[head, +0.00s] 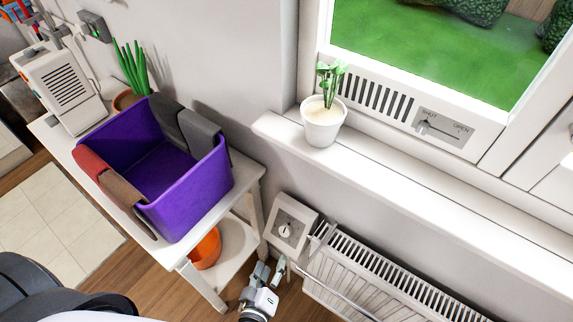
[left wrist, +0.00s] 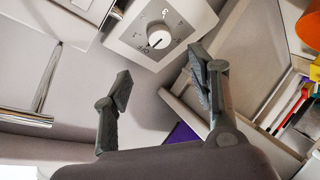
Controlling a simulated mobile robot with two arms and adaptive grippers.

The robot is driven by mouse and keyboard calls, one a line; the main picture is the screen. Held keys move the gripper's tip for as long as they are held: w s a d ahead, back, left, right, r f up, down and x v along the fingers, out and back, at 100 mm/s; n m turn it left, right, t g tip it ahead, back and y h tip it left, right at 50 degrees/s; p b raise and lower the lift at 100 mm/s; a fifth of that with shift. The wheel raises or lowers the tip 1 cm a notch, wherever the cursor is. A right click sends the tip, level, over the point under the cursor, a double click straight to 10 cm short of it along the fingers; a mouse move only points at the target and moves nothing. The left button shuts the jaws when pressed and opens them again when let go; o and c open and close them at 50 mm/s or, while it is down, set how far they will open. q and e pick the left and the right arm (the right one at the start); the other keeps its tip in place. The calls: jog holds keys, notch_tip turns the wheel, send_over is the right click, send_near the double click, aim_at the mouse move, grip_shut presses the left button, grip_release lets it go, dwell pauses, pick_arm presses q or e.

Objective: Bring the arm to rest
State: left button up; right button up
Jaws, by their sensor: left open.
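My left gripper (head: 269,273) is at the bottom of the head view, just below a white wall box with a dial (head: 288,230). In the left wrist view its two dark fingers (left wrist: 160,72) are spread apart with nothing between them. The dial box (left wrist: 160,38) shows beyond the fingertips there, with its round white knob and marks facing me. A gap shows between the fingers and the box. My right gripper is in neither view.
A white radiator (head: 375,280) is right of the gripper. A table (head: 215,222) with a purple bin (head: 185,205) stands left, an orange bowl (head: 206,248) below. A potted plant (head: 322,125) is on the windowsill (head: 400,185), near a vent slider (head: 440,130).

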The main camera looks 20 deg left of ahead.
pick_arm(q)
jog(key=shift+f, duration=0.1)
jog(key=s+f+m+g+h, duration=0.1)
jog(key=s+f+m+g, duration=0.25)
jog(key=s+f, duration=0.45)
jog(key=s+f+m+g+h, duration=0.1)
jog(key=s+f+m+g, duration=0.25)
jog(key=f, duration=0.85)
jog(key=s+a+f+m+g+y, duration=0.1)
jog(key=s+a+f+m+g, duration=0.1)
jog(key=s, duration=0.5)
jog(key=s+a+f+m+g, duration=0.3)
jog(key=s+a+f+g, duration=0.1)
jog(key=s+a+f, duration=0.3)
jog(key=shift+s+a+y, duration=0.3)
jog(key=shift+a+y, duration=0.1)
jog(key=shift+a, duration=0.6)
